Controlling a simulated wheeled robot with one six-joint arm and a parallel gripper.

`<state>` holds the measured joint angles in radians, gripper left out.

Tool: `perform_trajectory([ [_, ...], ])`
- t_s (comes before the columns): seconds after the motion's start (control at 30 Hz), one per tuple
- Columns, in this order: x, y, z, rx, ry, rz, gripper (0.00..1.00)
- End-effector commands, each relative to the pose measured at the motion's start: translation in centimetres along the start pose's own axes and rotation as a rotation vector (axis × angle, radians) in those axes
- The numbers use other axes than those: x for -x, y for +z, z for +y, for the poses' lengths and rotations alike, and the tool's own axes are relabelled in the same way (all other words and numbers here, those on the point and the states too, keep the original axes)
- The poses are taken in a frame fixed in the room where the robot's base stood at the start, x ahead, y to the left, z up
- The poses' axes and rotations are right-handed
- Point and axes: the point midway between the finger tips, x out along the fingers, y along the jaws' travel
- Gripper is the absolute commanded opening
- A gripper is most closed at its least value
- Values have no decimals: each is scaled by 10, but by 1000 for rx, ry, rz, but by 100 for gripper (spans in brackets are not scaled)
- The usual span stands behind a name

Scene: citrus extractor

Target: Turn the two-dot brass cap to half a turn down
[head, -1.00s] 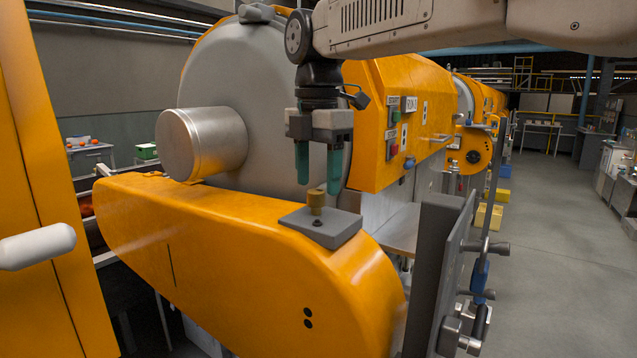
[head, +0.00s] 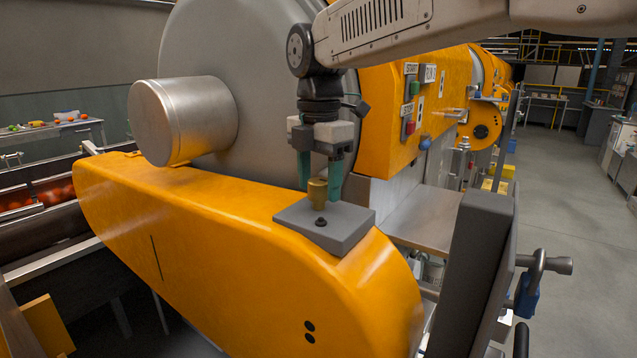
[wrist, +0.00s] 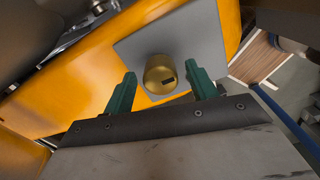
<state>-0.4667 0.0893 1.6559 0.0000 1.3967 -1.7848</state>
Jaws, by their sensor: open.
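In the wrist view the fingers (wrist: 165,88) lie to either side of the cap's near edge, with gaps visible. The cap is not gripped.
The yellow guard (head: 200,230) spans the front. A silver cylinder (head: 185,120) juts out at left. A grey upright panel (head: 470,270) stands at right. A yellow control box with start and stop buttons (head: 410,110) is behind my gripper.

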Motion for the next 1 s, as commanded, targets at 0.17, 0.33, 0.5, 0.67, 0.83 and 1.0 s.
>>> perform_trajectory([
  [0.17,-8,-1,1,2,1,0,57],
  [0.33,-8,-2,1,3,1,0,57],
  [0.5,-8,-2,1,3,1,0,18],
  [0.67,-8,-2,1,3,1,0,13],
  [0.83,-8,-2,1,-17,1,0,13],
  [1.0,-8,-2,1,-84,1,0,13],
])
